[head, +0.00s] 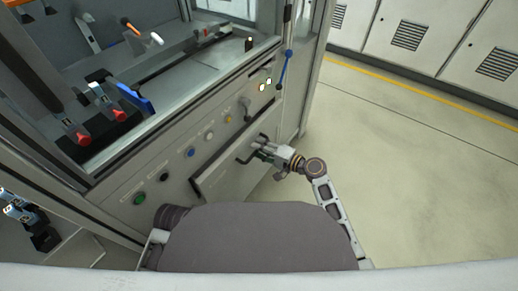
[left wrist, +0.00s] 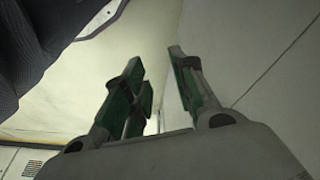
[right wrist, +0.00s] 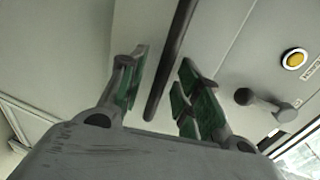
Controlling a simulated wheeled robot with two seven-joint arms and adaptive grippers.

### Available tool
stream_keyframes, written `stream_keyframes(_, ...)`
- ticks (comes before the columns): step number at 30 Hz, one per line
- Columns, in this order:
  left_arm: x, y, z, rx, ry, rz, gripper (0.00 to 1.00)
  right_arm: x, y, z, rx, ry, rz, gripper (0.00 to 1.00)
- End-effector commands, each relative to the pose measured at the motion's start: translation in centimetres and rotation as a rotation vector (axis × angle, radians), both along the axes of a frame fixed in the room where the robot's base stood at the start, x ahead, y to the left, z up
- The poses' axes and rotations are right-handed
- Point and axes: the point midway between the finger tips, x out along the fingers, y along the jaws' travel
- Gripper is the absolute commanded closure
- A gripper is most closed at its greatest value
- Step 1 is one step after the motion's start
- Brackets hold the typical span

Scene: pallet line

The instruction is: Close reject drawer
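The reject drawer (head: 222,172) is the light grey front low on the machine in the head view, below the row of buttons. It seems to stand out a little from the panel; how far I cannot tell. Its dark bar handle (head: 242,160) also shows in the right wrist view (right wrist: 168,70). My right gripper (head: 259,146) is at the handle; in the right wrist view (right wrist: 163,58) its fingers are apart on either side of the bar, with gaps visible. My left gripper (left wrist: 155,58) is open and empty, and is hidden in the head view.
Several buttons line the panel, including a green one (head: 139,198) and a yellow one (right wrist: 294,59). A grey knob (right wrist: 267,104) sticks out near my right gripper. A blue door handle (head: 285,68) is farther right. Open floor (head: 420,170) lies to the right.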

Motion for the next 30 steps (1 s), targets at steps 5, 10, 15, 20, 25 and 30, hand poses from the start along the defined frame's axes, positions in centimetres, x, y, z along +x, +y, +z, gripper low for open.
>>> stream_keyframes(5,0.18,-0.04,0.57,-0.003,-0.010,-0.001,0.73,0.45,0.67,-0.11,0.001,0.000,0.001,0.67)
stream_keyframes(10,0.19,-0.05,0.55,-0.003,-0.010,-0.001,0.73,0.49,0.74,-0.13,0.000,-0.001,0.001,0.67)
stream_keyframes(15,0.20,-0.04,0.46,-0.003,-0.009,-0.002,0.73,0.48,0.73,-0.13,0.000,-0.001,0.001,0.71)
stream_keyframes(20,0.23,-0.04,0.43,-0.002,-0.010,-0.001,0.73,0.47,0.72,-0.14,0.000,-0.001,0.001,0.91)
stream_keyframes(25,0.25,-0.04,0.43,-0.002,-0.011,-0.001,0.73,0.47,0.71,-0.16,0.000,0.000,0.001,1.00)
stream_keyframes(30,0.25,-0.03,0.42,-0.002,-0.011,-0.001,0.73,0.46,0.71,-0.17,0.000,0.000,0.001,1.00)
